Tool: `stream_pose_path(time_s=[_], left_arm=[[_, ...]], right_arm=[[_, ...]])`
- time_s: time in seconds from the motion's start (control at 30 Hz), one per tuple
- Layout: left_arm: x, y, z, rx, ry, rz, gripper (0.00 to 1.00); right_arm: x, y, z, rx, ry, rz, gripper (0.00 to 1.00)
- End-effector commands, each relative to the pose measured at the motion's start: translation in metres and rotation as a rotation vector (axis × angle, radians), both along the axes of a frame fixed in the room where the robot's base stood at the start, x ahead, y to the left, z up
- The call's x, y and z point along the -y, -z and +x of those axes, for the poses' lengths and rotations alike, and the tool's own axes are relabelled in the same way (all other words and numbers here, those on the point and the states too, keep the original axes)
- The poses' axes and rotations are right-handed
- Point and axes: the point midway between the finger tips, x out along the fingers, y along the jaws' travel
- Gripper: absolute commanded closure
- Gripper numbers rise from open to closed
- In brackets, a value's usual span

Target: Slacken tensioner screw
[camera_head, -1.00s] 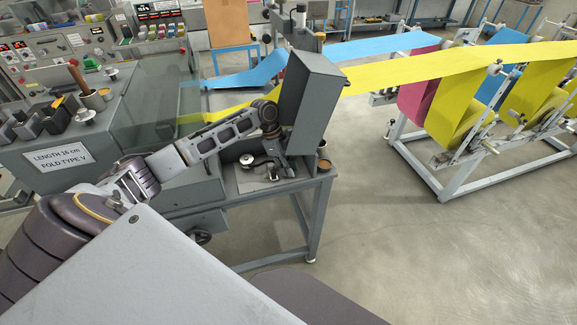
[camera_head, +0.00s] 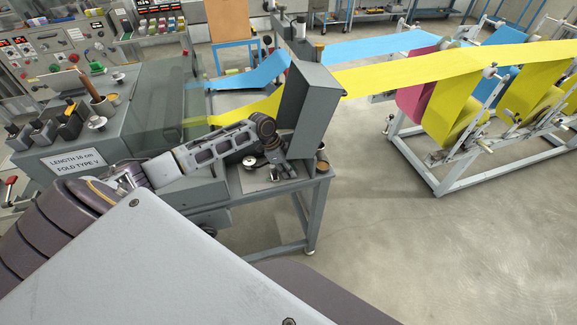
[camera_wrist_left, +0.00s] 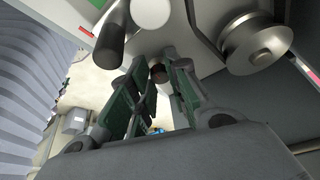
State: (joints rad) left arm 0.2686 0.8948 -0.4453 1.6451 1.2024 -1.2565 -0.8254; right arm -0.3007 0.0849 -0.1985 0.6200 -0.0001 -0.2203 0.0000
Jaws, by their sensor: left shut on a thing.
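My left gripper (camera_head: 284,172) is low over the small grey table, under the grey box-shaped housing (camera_head: 312,105). In the left wrist view its green-padded fingers (camera_wrist_left: 157,80) converge on a small dark round end, which appears to be the tensioner screw (camera_wrist_left: 158,72). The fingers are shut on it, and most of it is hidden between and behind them. A metal roller or pulley (camera_wrist_left: 259,46) is at the upper right of the wrist view, apart from the fingers. My right gripper is not in view.
A yellow web (camera_head: 430,70) and a blue web (camera_head: 375,46) run from the roll stand (camera_head: 453,182) to the machine. The grey table (camera_head: 318,180) carries a small cup (camera_head: 321,165) at its right edge. Open floor (camera_head: 400,250) lies to the right.

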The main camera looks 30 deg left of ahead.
Motion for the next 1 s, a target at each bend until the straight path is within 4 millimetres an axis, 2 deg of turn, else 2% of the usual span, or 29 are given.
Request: stream_pose_path(time_s=[0.23,0.77,0.8,0.87,1.0], left_arm=[[0.001,-0.002,0.0,0.001,-0.054,-0.002,1.0],[0.001,-0.001,0.001,0.004,-0.071,0.0,1.0],[0.001,-0.001,0.001,0.004,-0.071,0.0,0.8],[0.001,-0.001,0.001,0.004,-0.071,0.0,0.72],[0.0,-0.001,0.0,0.002,-0.07,0.0,0.72]], right_arm=[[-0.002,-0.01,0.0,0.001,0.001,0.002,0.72],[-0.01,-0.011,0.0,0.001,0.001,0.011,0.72],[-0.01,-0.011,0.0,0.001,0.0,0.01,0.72],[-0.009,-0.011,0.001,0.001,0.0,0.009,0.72],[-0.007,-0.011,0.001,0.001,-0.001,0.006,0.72]])
